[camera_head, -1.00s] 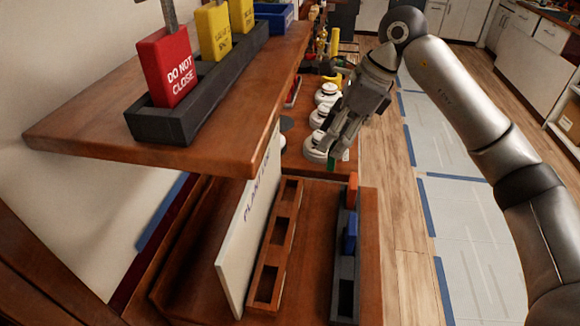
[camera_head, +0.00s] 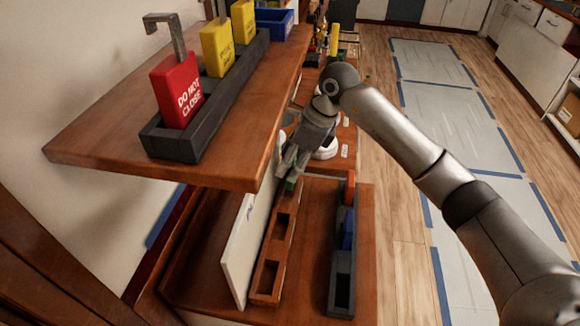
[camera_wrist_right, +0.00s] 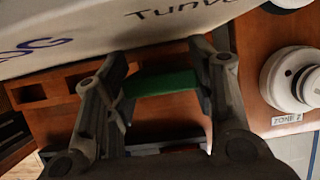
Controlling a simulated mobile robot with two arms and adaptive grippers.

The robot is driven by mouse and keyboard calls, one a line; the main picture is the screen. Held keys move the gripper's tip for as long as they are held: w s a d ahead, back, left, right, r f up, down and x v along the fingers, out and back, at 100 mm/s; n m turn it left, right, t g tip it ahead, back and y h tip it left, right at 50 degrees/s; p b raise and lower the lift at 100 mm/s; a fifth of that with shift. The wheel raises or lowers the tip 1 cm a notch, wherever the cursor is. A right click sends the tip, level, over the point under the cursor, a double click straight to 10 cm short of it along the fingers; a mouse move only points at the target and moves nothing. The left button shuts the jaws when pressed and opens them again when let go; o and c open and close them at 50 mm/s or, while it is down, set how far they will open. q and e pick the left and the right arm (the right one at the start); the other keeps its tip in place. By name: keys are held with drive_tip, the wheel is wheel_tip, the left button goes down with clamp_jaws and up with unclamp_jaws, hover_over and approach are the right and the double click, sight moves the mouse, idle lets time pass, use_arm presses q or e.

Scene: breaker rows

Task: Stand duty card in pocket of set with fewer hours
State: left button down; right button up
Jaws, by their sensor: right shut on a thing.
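My right gripper (camera_head: 287,172) is shut on a green card (camera_wrist_right: 165,83), which shows as a small green patch under the fingers in the head view (camera_head: 291,186). The gripper is over the far end of a brown wooden rack (camera_head: 269,278) with a row of square pockets. In the right wrist view, the card is in line with the rack's pockets (camera_wrist_right: 75,78); I cannot tell whether its lower edge is inside one. The two near pockets look empty. A white lettered board (camera_head: 241,262) stands along the rack's left side. My left gripper is not in view.
A dark grey rack (camera_head: 341,310) at right holds an orange-red card (camera_head: 350,187) and a blue card (camera_head: 348,228). A shelf (camera_head: 110,145) above left carries a red "DO NOT CLOSE" block (camera_head: 178,90) and yellow blocks. A white round "ZONE 2" device (camera_wrist_right: 292,80) stands nearby.

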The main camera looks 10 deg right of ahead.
drive_tip(key=shift+f, duration=0.75)
drive_tip(key=shift+a+f+p, duration=0.1)
drive_tip(key=shift+f+p, duration=0.2)
drive_tip(key=shift+p, duration=0.2)
drive_tip(key=shift+f, duration=0.3)
drive_tip(key=shift+f, duration=0.1)
drive_tip(key=shift+f+b, duration=0.55)
drive_tip(key=shift+b, duration=0.1)
